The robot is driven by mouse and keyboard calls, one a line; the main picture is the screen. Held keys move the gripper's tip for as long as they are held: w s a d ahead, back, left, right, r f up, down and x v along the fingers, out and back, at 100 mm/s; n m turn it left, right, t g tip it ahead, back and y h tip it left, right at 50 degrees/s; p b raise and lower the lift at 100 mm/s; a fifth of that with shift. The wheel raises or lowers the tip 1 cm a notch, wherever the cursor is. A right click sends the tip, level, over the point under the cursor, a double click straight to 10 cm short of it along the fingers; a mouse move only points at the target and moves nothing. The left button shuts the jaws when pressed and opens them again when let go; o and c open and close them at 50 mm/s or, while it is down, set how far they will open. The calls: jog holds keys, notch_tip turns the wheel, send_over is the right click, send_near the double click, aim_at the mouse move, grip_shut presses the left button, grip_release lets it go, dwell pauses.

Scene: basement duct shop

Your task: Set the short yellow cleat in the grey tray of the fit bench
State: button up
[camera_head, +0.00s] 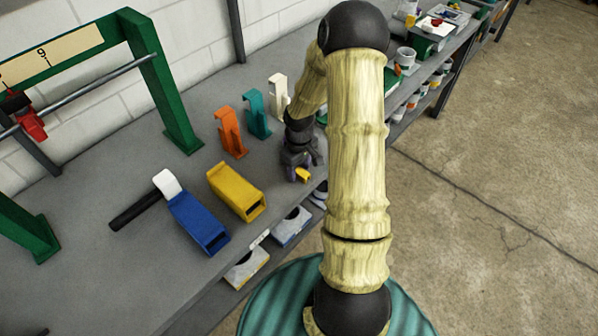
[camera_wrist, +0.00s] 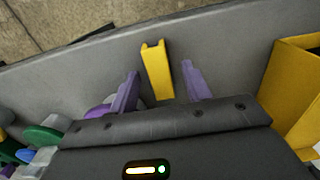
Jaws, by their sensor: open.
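The short yellow cleat (camera_wrist: 154,60) lies on the grey bench top between my fingers in the wrist view, with a visible gap to each finger. In the head view only a small yellow part of it (camera_head: 303,175) shows by my gripper (camera_head: 298,170), near the bench's front edge. My gripper is open; its two purple fingers (camera_wrist: 160,70) stand on either side of the cleat. I cannot make out the grey tray for certain in either view.
A large yellow block (camera_head: 232,186) and a blue one (camera_head: 198,222) lie left of my gripper, near a black-handled tool (camera_head: 135,211). Orange (camera_head: 230,132), teal (camera_head: 257,114) and white (camera_head: 278,95) pieces stand behind. A green frame (camera_head: 165,95) stands at left.

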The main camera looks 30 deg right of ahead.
aim_at(299, 170)
grip_shut()
jog(key=shift+r, duration=0.15)
notch_tip(299, 170, up, 10)
jog(key=shift+b, duration=0.3)
dwell(0.4)
dwell(0.4)
